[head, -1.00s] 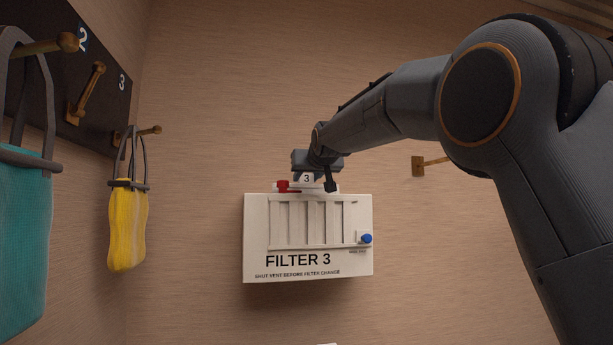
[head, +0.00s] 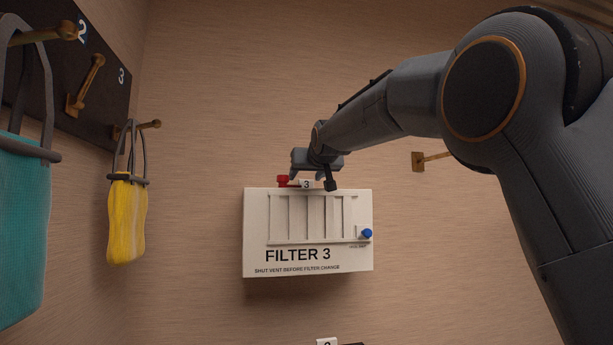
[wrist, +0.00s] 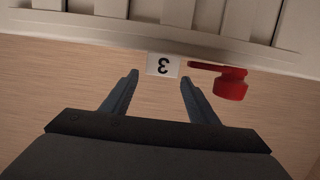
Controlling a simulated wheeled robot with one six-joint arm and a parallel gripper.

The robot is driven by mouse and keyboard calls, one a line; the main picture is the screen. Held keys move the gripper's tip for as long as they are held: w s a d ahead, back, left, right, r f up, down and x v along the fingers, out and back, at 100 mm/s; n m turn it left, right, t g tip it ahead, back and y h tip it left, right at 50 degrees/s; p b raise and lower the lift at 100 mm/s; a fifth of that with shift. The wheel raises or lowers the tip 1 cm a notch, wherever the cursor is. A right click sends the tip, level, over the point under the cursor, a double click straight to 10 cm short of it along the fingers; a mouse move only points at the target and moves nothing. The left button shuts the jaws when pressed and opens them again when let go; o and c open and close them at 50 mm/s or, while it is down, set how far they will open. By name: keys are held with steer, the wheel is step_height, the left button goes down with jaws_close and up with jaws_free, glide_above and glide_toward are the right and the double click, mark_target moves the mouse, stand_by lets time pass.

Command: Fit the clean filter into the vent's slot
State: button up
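The white vent box (head: 257,230), marked FILTER 3, is fixed to the wall. A small white tab with a black 3 (head: 306,184) sits low at its top edge; it is the only part of the filter I can make out, and any body below is hidden by the vent. In the wrist view the tab (wrist: 163,66) lies just beyond my fingertips. My gripper (head: 317,174) is above the vent's top. In the wrist view my gripper (wrist: 158,80) has its fingers apart with nothing between them.
A red lever (head: 283,181) is left of the tab, close to my gripper. A blue knob (head: 366,233) is on the vent's right front. Yellow (head: 126,218) and teal (head: 22,240) bags hang at left. A wooden peg (head: 432,160) sticks out at right.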

steer(key=shift+r+p, duration=0.5)
steer(key=shift+s+r, duration=0.2)
steer(key=shift+r, duration=0.1)
steer(key=b+v, duration=0.4)
steer(key=v, duration=0.7)
steer(key=shift+s, duration=0.3)
steer(key=shift+d, duration=0.15)
